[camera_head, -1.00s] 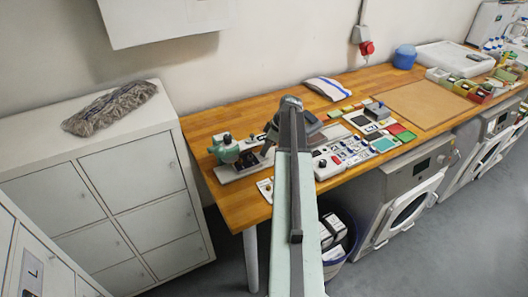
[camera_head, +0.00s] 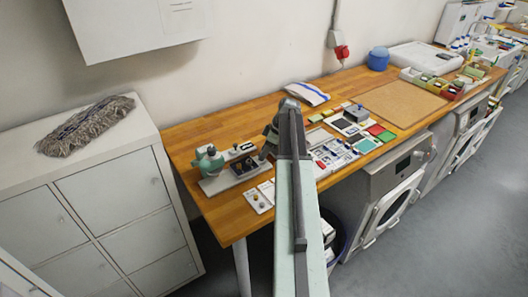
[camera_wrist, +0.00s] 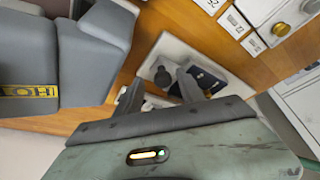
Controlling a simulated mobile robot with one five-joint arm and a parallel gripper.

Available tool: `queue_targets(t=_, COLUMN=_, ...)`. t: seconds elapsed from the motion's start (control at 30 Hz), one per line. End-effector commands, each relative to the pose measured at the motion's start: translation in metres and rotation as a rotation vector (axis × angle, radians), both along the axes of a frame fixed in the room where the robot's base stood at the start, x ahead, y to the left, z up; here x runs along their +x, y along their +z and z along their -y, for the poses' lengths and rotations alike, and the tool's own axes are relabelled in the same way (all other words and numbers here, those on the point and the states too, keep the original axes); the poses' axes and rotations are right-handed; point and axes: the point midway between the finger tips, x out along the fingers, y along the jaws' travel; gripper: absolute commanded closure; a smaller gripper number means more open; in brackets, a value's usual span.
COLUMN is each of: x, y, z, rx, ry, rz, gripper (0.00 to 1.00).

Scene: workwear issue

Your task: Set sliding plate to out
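A fixture with a pale base plate (camera_head: 214,184) stands on the wooden bench near its left end. It carries a dark plate (camera_head: 242,168), which looks like the sliding plate, and a green rounded part (camera_head: 207,162). In the wrist view the dark blue plate (camera_wrist: 214,78) lies on the pale base beside a dark round knob (camera_wrist: 163,76). My gripper (camera_wrist: 160,92) shows two dark fingers standing apart, with the knob seen between them. I see no contact. In the head view the gripper is mostly hidden behind my arm, right of the fixture.
A small panel with knobs (camera_head: 260,197) lies in front of the fixture. Labelled cards and coloured pads (camera_head: 367,145) spread to the right, with a folded cloth (camera_head: 307,93) behind. A white cabinet (camera_head: 125,195) bearing a grey mop head (camera_head: 85,127) stands left of the bench.

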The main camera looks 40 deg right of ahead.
Motion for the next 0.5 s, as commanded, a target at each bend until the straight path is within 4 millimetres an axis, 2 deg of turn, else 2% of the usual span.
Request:
queue_targets(t=0.13, x=0.000, y=0.004, z=-0.001, rx=0.001, ry=0.003, rz=0.000, gripper=0.54)
queue_targets(t=0.23, x=-0.003, y=0.015, z=0.000, rx=0.001, ry=0.003, rz=0.000, gripper=0.54)
queue_targets(t=0.5, x=-0.018, y=0.062, z=0.011, rx=-0.001, ry=0.000, rz=0.001, gripper=0.54)
